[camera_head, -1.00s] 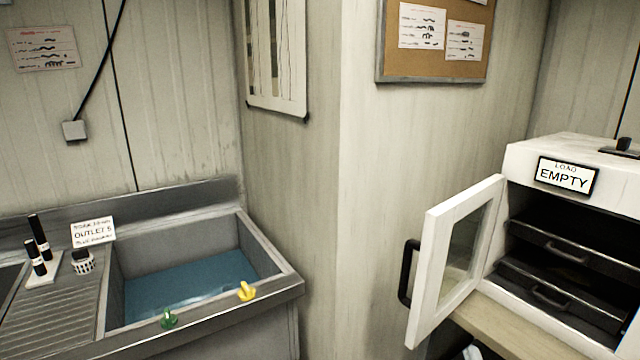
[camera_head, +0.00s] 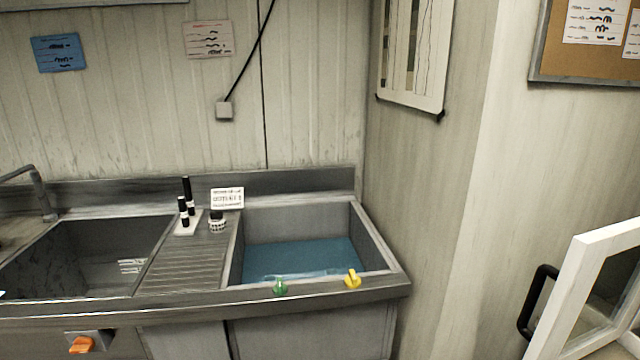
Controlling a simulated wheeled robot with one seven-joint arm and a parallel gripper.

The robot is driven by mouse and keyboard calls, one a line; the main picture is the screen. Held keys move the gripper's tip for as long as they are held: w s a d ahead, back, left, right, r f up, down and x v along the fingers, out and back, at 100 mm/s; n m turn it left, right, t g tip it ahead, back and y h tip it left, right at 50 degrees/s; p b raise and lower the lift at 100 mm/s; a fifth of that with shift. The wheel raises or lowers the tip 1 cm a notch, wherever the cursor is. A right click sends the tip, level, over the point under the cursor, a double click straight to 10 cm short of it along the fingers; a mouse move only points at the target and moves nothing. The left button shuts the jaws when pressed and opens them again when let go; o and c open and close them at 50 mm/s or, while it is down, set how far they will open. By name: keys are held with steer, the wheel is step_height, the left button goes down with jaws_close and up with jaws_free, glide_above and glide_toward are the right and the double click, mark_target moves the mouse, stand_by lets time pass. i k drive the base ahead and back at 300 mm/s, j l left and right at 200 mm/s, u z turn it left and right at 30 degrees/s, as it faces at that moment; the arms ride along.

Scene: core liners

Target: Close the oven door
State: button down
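The oven door (camera_head: 556,325) is at the lower right edge of the head view. It has a white frame, a glass pane and a black handle (camera_head: 535,301) on its left side. The door stands swung open, and its right and lower parts are cut off by the picture edge. The oven body is outside the frame now. My gripper does not show in this view.
A metal sink counter (camera_head: 185,270) runs along the left and middle, with an empty basin and a basin of blue water (camera_head: 300,258). Green (camera_head: 280,287) and yellow (camera_head: 352,278) taps sit on its front rim. A wall corner stands between sink and door.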

mark_target(587, 253)
steer(key=z, duration=0.45)
steer(key=i+j+z, duration=0.1)
steer(key=i+z, duration=0.3)
steer(key=i+j+z, duration=0.2)
steer(key=z, duration=0.15)
steer(key=i+j+z, duration=0.15)
steer(key=i+j, duration=0.55)
